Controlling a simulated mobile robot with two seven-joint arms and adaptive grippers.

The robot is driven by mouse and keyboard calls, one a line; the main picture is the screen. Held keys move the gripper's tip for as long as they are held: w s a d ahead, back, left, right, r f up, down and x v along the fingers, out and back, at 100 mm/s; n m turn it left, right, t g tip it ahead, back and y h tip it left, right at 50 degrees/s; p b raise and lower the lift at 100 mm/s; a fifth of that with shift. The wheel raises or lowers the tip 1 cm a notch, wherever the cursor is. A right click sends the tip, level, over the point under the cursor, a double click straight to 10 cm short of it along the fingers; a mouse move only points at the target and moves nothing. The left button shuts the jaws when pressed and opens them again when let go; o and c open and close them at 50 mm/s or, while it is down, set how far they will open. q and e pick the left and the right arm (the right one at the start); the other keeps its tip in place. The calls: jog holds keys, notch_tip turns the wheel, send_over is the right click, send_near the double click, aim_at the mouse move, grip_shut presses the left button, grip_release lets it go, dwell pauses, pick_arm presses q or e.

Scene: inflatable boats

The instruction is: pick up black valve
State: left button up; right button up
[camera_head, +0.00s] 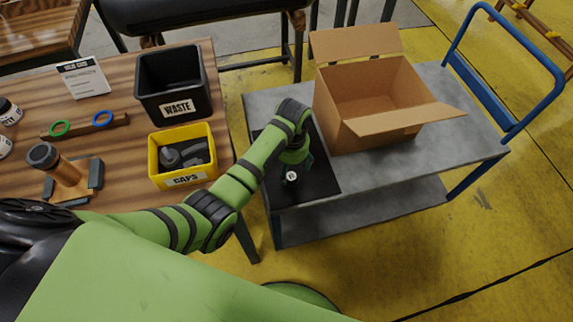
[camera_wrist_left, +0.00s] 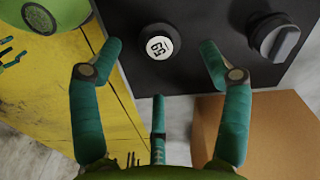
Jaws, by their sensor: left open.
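A black round valve with a white numbered label (camera_wrist_left: 158,42) stands on the black mat (camera_wrist_left: 150,78) in the left wrist view. In the head view its white top (camera_head: 291,177) shows on the mat (camera_head: 318,180) on the grey cart. My left gripper (camera_wrist_left: 162,50) is open above it, with teal fingertips to either side of the valve in the picture. I cannot tell whether they touch it. In the head view the left gripper (camera_head: 300,170) points down over the mat. A second black part with a grey raised tab (camera_wrist_left: 275,40) stands to the right. Small teal finger-like parts show at the left wrist view's left edge, seemingly my right gripper (camera_wrist_left: 8,55).
An open cardboard box (camera_head: 375,100) stands on the cart (camera_head: 470,130) right of the mat, close to my left arm. The wooden table at left holds a black WASTE bin (camera_head: 165,75), a yellow CAPS bin (camera_head: 160,180) and a brown cylindrical part (camera_head: 65,170).

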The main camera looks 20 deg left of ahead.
aim_at(291, 176)
pick_arm(q)
notch_tip(291, 176, down, 6)
jog(key=shift+f+b, duration=0.1)
jog(key=shift+b, duration=0.4)
jog(key=shift+f, duration=0.2)
jog(key=shift+c, duration=1.3)
jog(key=c, duration=1)
pick_arm(e)
jog(key=shift+s+d+f, duration=0.1)
jog(key=shift+d+f, duration=0.45)
jog(key=shift+d, duration=0.15)
